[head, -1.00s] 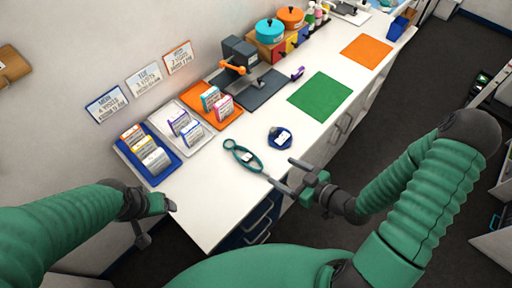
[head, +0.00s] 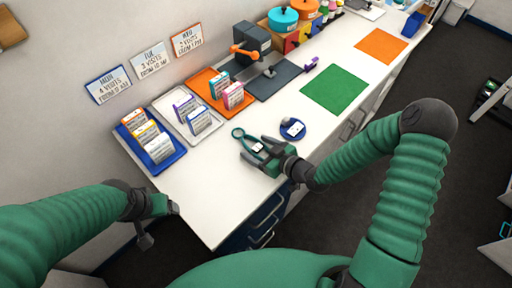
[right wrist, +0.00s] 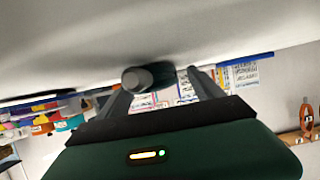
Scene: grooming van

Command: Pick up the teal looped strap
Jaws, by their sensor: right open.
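The teal looped strap (head: 238,132) lies on the white counter, its small ring end pointing to the back left and a white tag on its wider loop. My right gripper (head: 255,148) is open at the wider loop, low over the counter, with one finger on either side of it in the picture. The gripper hides the strap's near end. In the right wrist view a dark teal piece (right wrist: 165,72), likely the strap, shows between the open fingers; contact cannot be told. My left gripper (head: 162,212) hangs off the counter's left end, away from the strap.
A dark blue round item (head: 292,129) with a white tag lies just right of my right gripper. A green mat (head: 334,89) and an orange mat (head: 382,46) lie farther right. Blue (head: 165,167), white and orange trays with cards line the wall side. The counter's front left is clear.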

